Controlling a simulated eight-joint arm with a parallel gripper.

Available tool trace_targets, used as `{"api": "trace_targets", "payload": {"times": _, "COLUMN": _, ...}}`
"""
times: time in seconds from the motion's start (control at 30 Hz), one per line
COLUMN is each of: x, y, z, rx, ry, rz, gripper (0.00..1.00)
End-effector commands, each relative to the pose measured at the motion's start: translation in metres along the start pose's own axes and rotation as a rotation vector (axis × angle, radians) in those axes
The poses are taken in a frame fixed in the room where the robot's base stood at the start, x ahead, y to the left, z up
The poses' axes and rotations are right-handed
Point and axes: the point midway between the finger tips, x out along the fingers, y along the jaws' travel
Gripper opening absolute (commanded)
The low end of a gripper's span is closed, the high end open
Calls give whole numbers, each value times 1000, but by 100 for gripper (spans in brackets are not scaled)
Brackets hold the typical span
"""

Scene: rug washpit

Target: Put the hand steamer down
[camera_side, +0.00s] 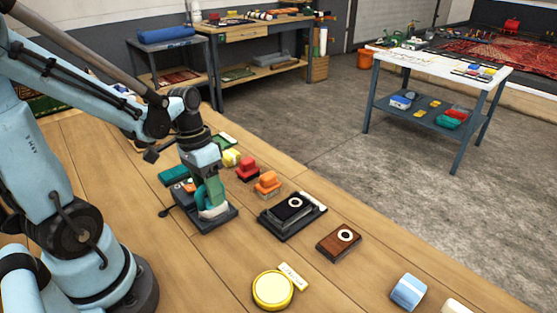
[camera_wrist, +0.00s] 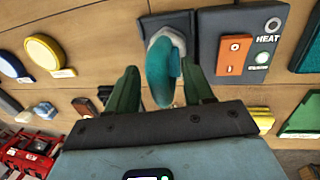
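The hand steamer has a curved teal handle (camera_side: 214,190) and a pale head, and it stands low on a dark grey base (camera_side: 225,220). In the wrist view the teal handle (camera_wrist: 160,78) runs between my green fingers, with the pale head beyond it. The base carries a panel (camera_wrist: 265,25) marked HEAT with an orange switch. My gripper (camera_side: 205,185) is low over the base, around the handle. In the wrist view my gripper (camera_wrist: 160,75) has its fingers apart, with narrow gaps beside the handle. The underside of the head is hidden.
Red (camera_side: 247,169) and orange (camera_side: 267,184) blocks, a black device (camera_side: 292,212) and a brown block (camera_side: 338,243) stand right of the base. A yellow round tin (camera_side: 272,290) is near the front. Bare wood lies between the base and the tin.

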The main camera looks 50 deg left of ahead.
Motion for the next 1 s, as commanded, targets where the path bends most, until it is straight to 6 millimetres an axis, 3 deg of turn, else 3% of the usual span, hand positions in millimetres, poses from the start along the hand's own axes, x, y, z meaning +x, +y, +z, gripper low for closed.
{"api": "trace_targets", "payload": {"times": 0.47, "x": -10, "y": 0, "z": 0, "rx": -1, "ry": 0, "rz": 0, "gripper": 52}}
{"api": "trace_targets", "payload": {"times": 1.0, "x": -81, "y": 0, "z": 0, "rx": -2, "ry": 0, "rz": 0, "gripper": 52}}
